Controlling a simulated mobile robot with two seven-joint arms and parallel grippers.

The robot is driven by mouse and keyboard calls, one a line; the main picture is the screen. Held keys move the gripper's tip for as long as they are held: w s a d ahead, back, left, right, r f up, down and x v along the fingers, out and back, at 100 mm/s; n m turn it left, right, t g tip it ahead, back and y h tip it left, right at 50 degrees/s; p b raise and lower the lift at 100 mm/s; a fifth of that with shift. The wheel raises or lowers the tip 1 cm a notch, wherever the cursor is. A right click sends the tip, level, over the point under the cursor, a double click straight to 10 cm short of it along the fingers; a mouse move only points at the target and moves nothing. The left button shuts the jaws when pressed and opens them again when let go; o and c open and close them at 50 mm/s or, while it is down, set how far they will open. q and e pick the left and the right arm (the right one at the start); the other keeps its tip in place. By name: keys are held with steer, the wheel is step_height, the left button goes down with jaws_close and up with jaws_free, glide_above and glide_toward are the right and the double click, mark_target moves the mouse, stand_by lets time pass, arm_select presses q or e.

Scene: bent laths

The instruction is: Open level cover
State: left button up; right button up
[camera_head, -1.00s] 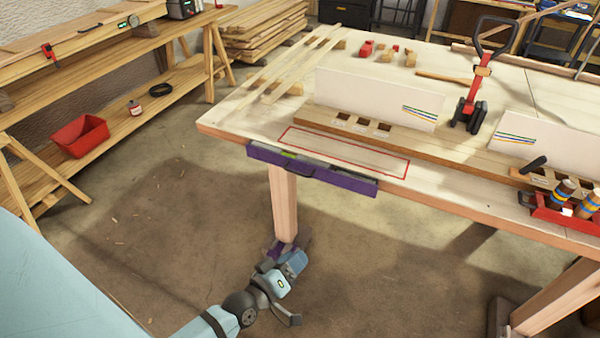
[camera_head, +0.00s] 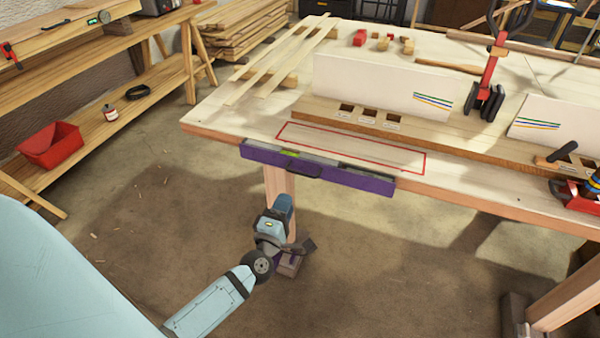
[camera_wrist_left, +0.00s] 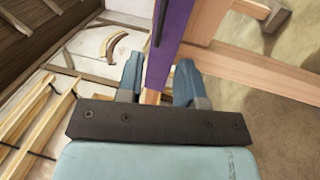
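A long purple case (camera_head: 318,170) runs along the front edge of the workbench, with a dark handle-like piece (camera_head: 305,169) at its middle and a bit of yellow-green showing along its top. My left gripper (camera_head: 284,203) is below the case, in front of a table leg, pointing up. In the left wrist view its two blue fingers (camera_wrist_left: 158,75) are apart, and the purple case (camera_wrist_left: 172,35) shows between and beyond them. I cannot tell any contact; the fingers look empty. My right gripper is in neither view now.
A red outlined rectangle (camera_head: 350,147) lies on the workbench (camera_head: 225,108) behind the case. A slotted wooden board (camera_head: 440,134) and white panels (camera_head: 380,87) stand further back. The left shelf holds a red bin (camera_head: 50,146). Floor left of the table leg is clear.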

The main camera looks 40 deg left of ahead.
mark_target(300, 173)
arm_select(q)
steer(key=x, duration=1)
steer(key=shift+w+r, duration=0.1)
steer(key=shift+w, duration=0.25)
jaws_close()
